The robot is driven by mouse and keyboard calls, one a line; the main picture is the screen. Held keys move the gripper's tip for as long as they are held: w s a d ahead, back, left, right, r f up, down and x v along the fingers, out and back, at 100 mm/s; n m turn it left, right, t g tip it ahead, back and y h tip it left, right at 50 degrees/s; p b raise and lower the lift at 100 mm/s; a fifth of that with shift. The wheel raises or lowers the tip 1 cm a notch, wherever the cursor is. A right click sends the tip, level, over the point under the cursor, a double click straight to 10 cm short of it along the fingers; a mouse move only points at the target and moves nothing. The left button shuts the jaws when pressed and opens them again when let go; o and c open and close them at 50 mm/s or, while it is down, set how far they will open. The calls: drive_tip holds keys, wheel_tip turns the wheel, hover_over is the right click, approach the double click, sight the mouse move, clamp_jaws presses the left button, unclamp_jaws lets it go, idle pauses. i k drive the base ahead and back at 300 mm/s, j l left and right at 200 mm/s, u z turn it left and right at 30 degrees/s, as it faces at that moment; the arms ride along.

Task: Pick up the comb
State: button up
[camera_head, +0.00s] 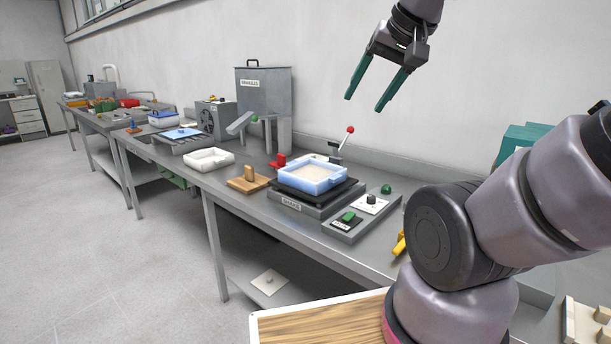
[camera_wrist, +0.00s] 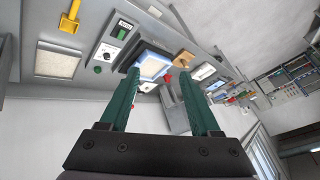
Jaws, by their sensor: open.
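I cannot surely tell which thing is the comb. A yellow object (camera_head: 399,244) lies on the bench, partly hidden behind my arm; it also shows in the wrist view (camera_wrist: 70,19), at the upper left. A wooden piece with an upright grip (camera_head: 249,178) stands on the bench left of the blue-rimmed tray. My gripper (camera_head: 364,103) is high above the back of the bench, its two green fingers apart with nothing between them. In the wrist view my gripper (camera_wrist: 158,73) points towards the bench, well apart from everything on it.
A blue-rimmed tray (camera_head: 318,187) sits on a dark stand. A white tray (camera_head: 208,164) and a grey hopper (camera_head: 263,92) are further left. A lever with a red knob (camera_head: 350,130) stands up behind. A control panel with a green switch (camera_head: 347,217) is at the front.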

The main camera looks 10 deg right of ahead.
sight(281, 163)
drive_tip(key=i+j, duration=0.5)
drive_tip(key=i+j+z, duration=0.1)
drive_tip(key=i+j, duration=0.35)
drive_tip(key=j, duration=0.15)
drive_tip(key=i+j, duration=0.5)
drive_tip(key=i+j+z, duration=0.1)
drive_tip(key=i+j, duration=0.35)
drive_tip(key=j, duration=0.2)
